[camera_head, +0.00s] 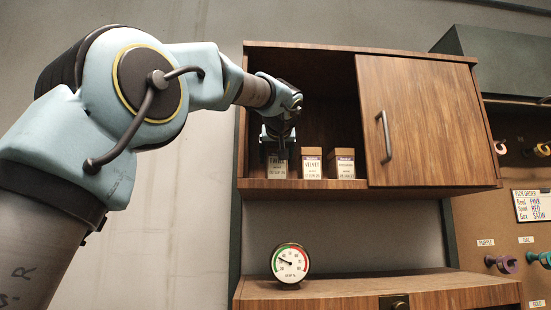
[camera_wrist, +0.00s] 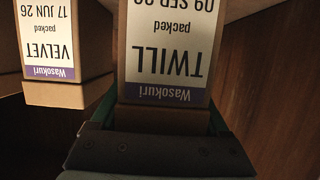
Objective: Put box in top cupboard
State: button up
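The top cupboard (camera_head: 335,184) is a wooden wall cabinet with its left half open. Inside stands a TWILL box (camera_head: 277,169), a small brown box with a white label and purple band. My gripper (camera_head: 277,145) reaches into the open left side, over the top of this box. In the wrist view the TWILL box (camera_wrist: 165,60) appears upside down between my two fingers, which look close against its sides. Its base appears level with the neighbouring boxes. The finger pads' contact is mostly hidden.
A VELVET box (camera_head: 312,165) and a third box (camera_head: 341,166) stand to the right. A wooden door (camera_head: 420,120) covers the cupboard's right half. A gauge (camera_head: 290,263) stands below. A pick order sign (camera_head: 529,205) reads pink, red, satin. The cupboard's side wall (camera_wrist: 275,75) is close.

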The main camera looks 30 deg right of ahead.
jog(key=shift+o, duration=1.4)
jog(key=shift+r, duration=0.1)
jog(key=b+v, duration=0.4)
jog(key=v, duration=0.8)
